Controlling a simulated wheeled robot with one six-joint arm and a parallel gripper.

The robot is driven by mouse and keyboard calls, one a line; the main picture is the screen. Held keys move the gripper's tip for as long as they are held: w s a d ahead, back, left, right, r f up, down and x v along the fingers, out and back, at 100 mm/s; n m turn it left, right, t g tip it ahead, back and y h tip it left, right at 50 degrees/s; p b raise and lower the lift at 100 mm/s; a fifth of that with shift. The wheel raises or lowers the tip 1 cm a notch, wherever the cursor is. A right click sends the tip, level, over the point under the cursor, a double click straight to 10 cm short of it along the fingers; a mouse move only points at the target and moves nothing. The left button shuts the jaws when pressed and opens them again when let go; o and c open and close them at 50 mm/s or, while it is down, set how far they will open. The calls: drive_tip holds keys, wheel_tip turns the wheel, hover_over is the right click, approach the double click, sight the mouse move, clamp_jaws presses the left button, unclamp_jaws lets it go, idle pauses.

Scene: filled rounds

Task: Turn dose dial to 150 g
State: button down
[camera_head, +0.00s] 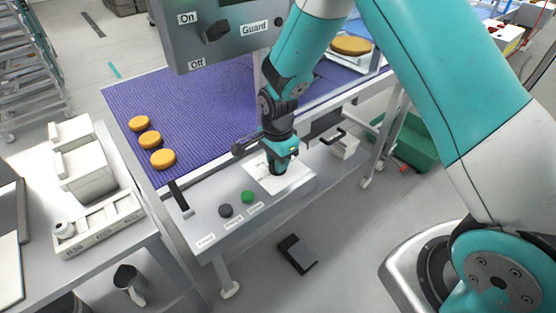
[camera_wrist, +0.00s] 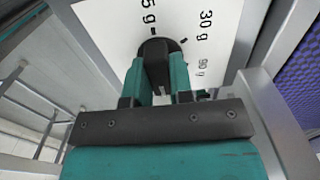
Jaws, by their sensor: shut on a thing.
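The dose dial (camera_wrist: 155,47) is a dark round knob on a white scale plate (camera_wrist: 110,17). Printed marks around it include "30 g" and "90 g"; another mark ending in "5 g" is partly cut off, and the 150 g mark is not readable. My gripper (camera_wrist: 160,75) is shut on the dial, with its teal fingers on either side. In the head view my gripper (camera_head: 281,165) reaches down to the white plate (camera_head: 293,180) on the grey panel, and it hides the dial there. The dial's pointer is hidden or too small to tell.
A black button (camera_head: 225,211) and a green button (camera_head: 247,197) sit left of the plate, near a lever (camera_head: 180,197). A grey box (camera_head: 225,35) labelled On, Off and Guard hangs above. Orange rounds (camera_head: 150,139) lie on the purple belt (camera_head: 190,100). A pedal (camera_head: 297,254) is on the floor.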

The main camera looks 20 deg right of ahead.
drive_tip(key=shift+w+r, duration=0.1)
drive_tip(key=c, duration=1)
unclamp_jaws()
wheel_tip(320, 180, up, 12)
drive_tip(key=b, duration=0.2)
drive_tip(key=s+a+r+n+y, duration=0.1)
drive_tip(key=s+r+n, duration=0.2)
drive_tip(key=s+n, duration=0.4)
drive_tip(key=s+a+r+n+y, duration=0.1)
drive_tip(key=s+a+r+n, duration=0.1)
drive_tip(key=s+r+n, duration=0.2)
drive_tip(key=s+a+r+n+y, duration=0.1)
drive_tip(key=s+r+n+y, duration=0.1)
drive_tip(key=s+n, duration=0.8)
drive_tip(key=s+r, duration=0.1)
drive_tip(key=s, duration=0.3)
drive_tip(key=shift+a+r+n, duration=0.4)
